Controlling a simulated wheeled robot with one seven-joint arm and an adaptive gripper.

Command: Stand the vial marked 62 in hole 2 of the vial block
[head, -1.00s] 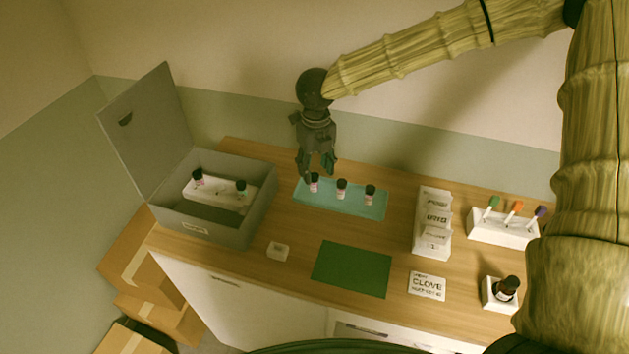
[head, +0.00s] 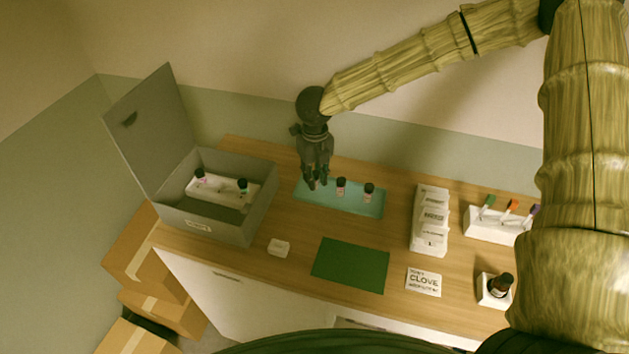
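Two small dark-capped vials stand upright on the teal tray (head: 350,207), a middle vial (head: 341,187) and a right vial (head: 369,192). My gripper (head: 317,184) points down at the tray's left end, around the spot where the left vial stands; its fingers hide that vial. I cannot tell whether they touch or grip it. The white vial block (head: 222,190) lies inside the open grey box (head: 238,226). It holds a dark-capped vial (head: 200,175) at its left and a green-capped vial (head: 242,186) towards its right. The vial numbers and hole marks are too small to read.
The box's lid (head: 150,125) stands open at the left.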

